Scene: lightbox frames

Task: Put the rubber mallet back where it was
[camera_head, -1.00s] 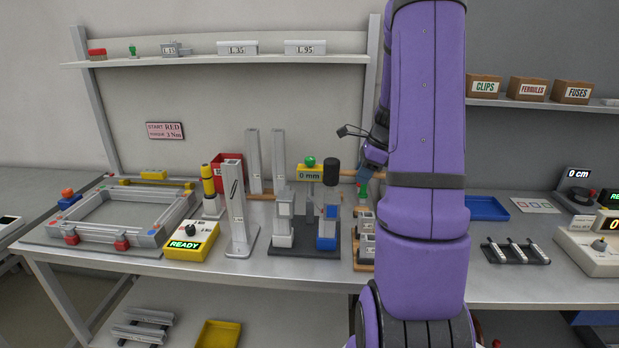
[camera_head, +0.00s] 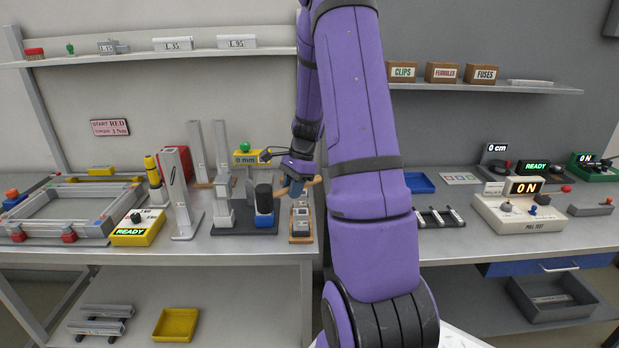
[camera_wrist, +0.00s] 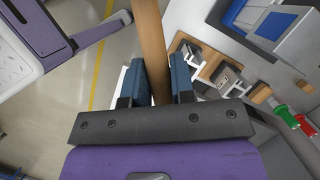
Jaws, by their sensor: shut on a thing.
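The rubber mallet has a black head (camera_head: 264,191) and a light wooden handle (camera_head: 311,184). My gripper (camera_head: 296,183) is shut on the handle, which lies roughly level in the head view with the head to the left. In the wrist view the handle (camera_wrist: 150,40) runs between my two blue finger pads (camera_wrist: 158,82); the mallet head is out of that view. In the head view the black head appears just above a blue and grey block (camera_head: 264,216) on a dark base plate. I cannot tell whether they touch.
A wooden rack with metal pieces (camera_head: 300,222) stands below my gripper. A tall grey post (camera_head: 180,195), a yellow READY box (camera_head: 139,229) and a grey frame (camera_head: 55,212) stand left. A blue tray (camera_head: 419,183) and pull tester (camera_head: 518,214) stand right.

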